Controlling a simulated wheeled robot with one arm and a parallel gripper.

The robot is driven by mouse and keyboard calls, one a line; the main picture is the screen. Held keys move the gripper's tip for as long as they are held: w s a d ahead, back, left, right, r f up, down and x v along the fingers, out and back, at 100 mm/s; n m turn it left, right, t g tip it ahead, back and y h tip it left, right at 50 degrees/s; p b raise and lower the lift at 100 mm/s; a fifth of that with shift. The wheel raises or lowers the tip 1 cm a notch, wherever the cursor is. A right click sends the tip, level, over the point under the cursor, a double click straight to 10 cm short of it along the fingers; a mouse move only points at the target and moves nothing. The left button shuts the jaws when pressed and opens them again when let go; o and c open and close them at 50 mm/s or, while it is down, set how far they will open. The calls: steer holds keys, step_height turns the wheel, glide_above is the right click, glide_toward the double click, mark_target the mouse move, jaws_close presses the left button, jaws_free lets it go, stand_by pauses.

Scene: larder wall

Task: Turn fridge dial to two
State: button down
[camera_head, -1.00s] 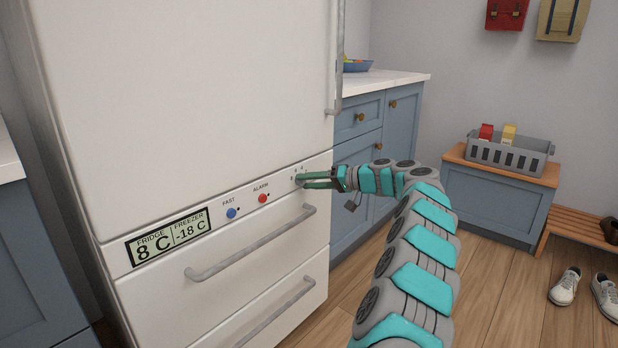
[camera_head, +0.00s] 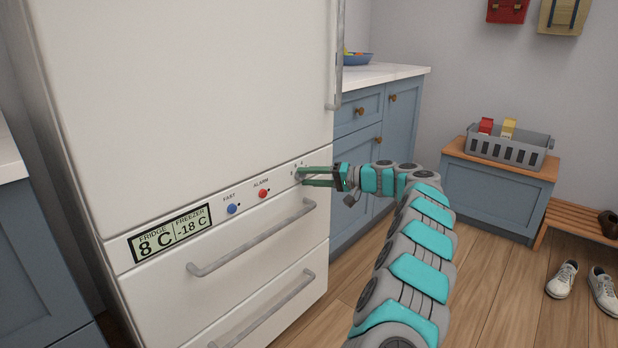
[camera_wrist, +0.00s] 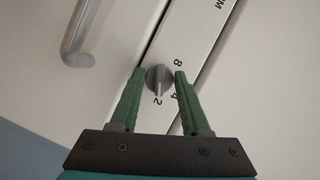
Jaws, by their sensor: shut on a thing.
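The fridge dial (camera_wrist: 158,77) is a small round grey knob on the white control strip, between my fingertips in the wrist view. Its raised ridge runs down the picture toward the printed 2; an 8 and a 4 also show around it. My gripper (camera_wrist: 160,74) is shut on the dial, one green finger on each side. In the head view my gripper (camera_head: 299,178) reaches the right end of the strip, and its fingers mostly hide the dial. The fridge display (camera_head: 170,234) reads fridge 8 C, freezer -18 C.
A blue button (camera_head: 232,209) and a red button (camera_head: 264,193) sit left of the dial. A drawer handle (camera_head: 255,240) sticks out just below, and the door handle (camera_head: 337,60) hangs above. Blue cabinets (camera_head: 362,150) stand to the right.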

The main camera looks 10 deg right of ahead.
steer(key=shift+c, duration=1.9)
jaws_free()
steer(key=v, duration=0.7)
steer(key=shift+s+d, duration=0.2)
steer(key=shift+d, duration=0.15)
